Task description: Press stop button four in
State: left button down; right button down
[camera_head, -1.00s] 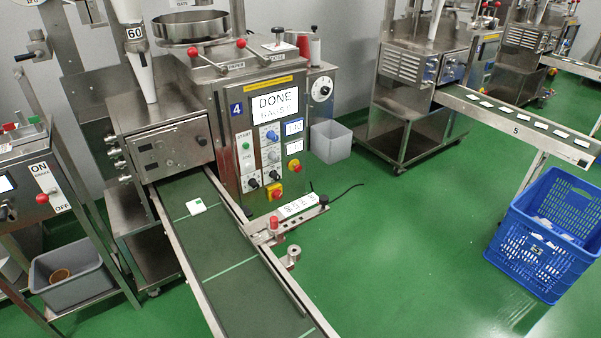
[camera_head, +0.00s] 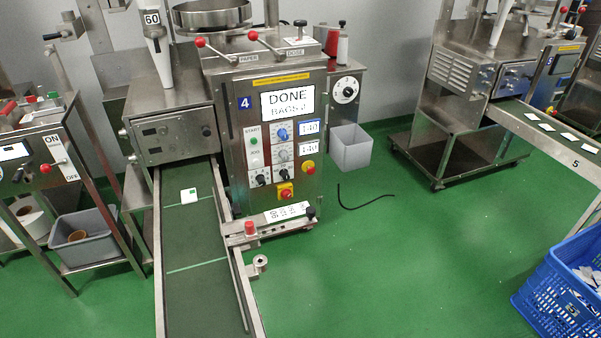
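The machine marked 4 (camera_head: 245,103) stands left of centre, and its screen (camera_head: 287,102) reads "DONE" with a bags line below. Its front panel has a green start button (camera_head: 253,141). A red round button on a yellow ring (camera_head: 308,167) is at the panel's right side. No readable label marks either red control as stop, and I cannot tell how far either is pressed. Neither of my grippers is in view.
A conveyor (camera_head: 192,240) with one white teabag (camera_head: 188,196) runs from the machine toward me. A bracket with a red knob (camera_head: 250,228) juts out beside it. A grey bin (camera_head: 350,147) and black cable (camera_head: 366,202) are right. A blue crate (camera_head: 545,290) stands lower right; green floor between is clear.

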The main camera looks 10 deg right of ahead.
aim_at(311, 170)
jog(key=i+l+u, duration=0.2)
jog(key=l+u, duration=0.2)
jog(key=l, duration=0.15)
jog(key=i+l+u, duration=0.1)
jog(key=l+u, duration=0.3)
jog(key=l, duration=0.15)
jog(key=l+u, duration=0.35)
jog(key=l, duration=0.25)
jog(key=i+l+u, duration=0.1)
jog(key=l, duration=0.2)
jog(key=i+l+u, duration=0.15)
jog(key=l, duration=0.15)
jog(key=l+u, duration=0.1)
jog(key=l, duration=0.25)
jog(key=i, duration=0.05)
